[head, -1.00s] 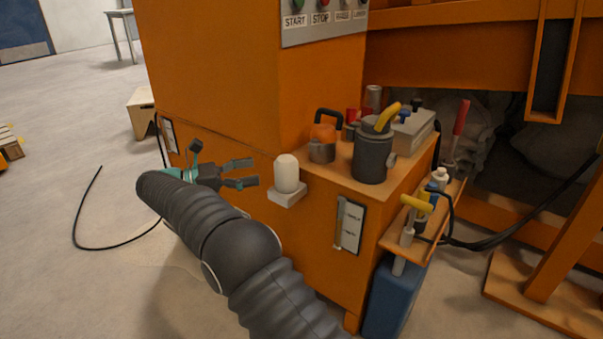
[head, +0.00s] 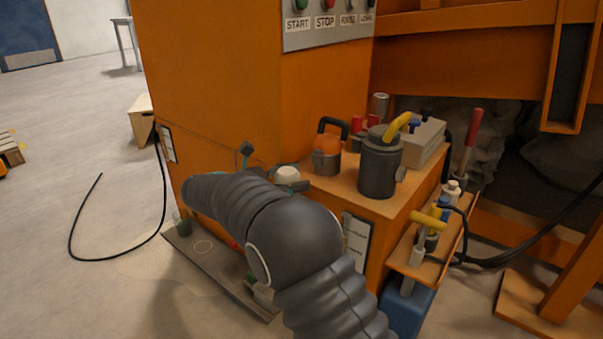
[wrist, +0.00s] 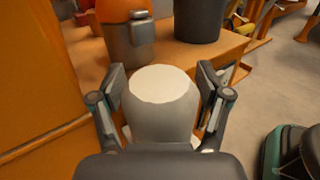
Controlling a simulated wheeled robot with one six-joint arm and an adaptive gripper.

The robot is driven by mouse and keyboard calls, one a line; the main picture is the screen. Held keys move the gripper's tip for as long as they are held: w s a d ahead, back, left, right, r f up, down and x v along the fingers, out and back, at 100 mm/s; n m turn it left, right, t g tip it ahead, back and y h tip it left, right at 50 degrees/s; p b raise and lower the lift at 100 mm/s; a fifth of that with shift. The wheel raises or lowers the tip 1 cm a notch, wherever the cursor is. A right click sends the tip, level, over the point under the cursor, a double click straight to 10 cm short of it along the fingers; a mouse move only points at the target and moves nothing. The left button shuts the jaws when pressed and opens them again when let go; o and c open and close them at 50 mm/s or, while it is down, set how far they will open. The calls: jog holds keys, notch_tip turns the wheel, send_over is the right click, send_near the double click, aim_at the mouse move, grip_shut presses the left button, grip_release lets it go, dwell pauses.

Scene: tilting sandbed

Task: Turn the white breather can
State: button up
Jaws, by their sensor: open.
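The white breather can (wrist: 163,95) has a rounded top and stands upright between the two fingers of my open gripper (wrist: 163,76) in the wrist view. One finger is on each side of it, and I cannot tell whether either touches. In the head view only the top of the can (head: 287,174) shows, at the side of the orange cabinet. My arm hides its lower part and most of the gripper.
An orange-topped canister (head: 327,150) and a dark grey pot (head: 379,165) with a yellow handle stand close by on the cabinet shelf. A side shelf (head: 437,243) holds tools and bottles. Open floor (head: 60,150) lies to the left.

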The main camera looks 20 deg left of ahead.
jog(key=shift+d, duration=0.15)
jog(key=shift+w, duration=0.1)
jog(key=c, duration=1)
jog(key=shift+c, duration=0.2)
jog(key=shift+o, duration=0.5)
jog(key=shift+a, duration=0.2)
jog(key=shift+n+t+y+b, duration=0.7)
jog(key=shift+n+t+b, duration=0.1)
jog(key=shift+t+b, duration=0.2)
jog(key=shift+c, duration=0.2)
jog(key=shift+w+a+n+t+y+b, duration=0.1)
jog(key=shift+w+n+t+y+b, duration=0.1)
jog(key=shift+n+t+y, duration=0.35)
jog(key=shift+w+a+n+t+y+b, duration=0.1)
jog(key=shift+n+t+y+b, duration=0.1)
jog(key=shift+n+t+y, duration=0.3)
jog(key=shift+w+a+n+t+y, duration=0.1)
jog(key=shift+a+n+t+y, duration=0.1)
jog(key=shift+n+t+y, duration=1.15)
jog(key=shift+w+a+n+t+y, duration=0.15)
jog(key=shift+n+t+y, duration=0.25)
jog(key=shift+n+y, duration=1)
dwell(0.9)
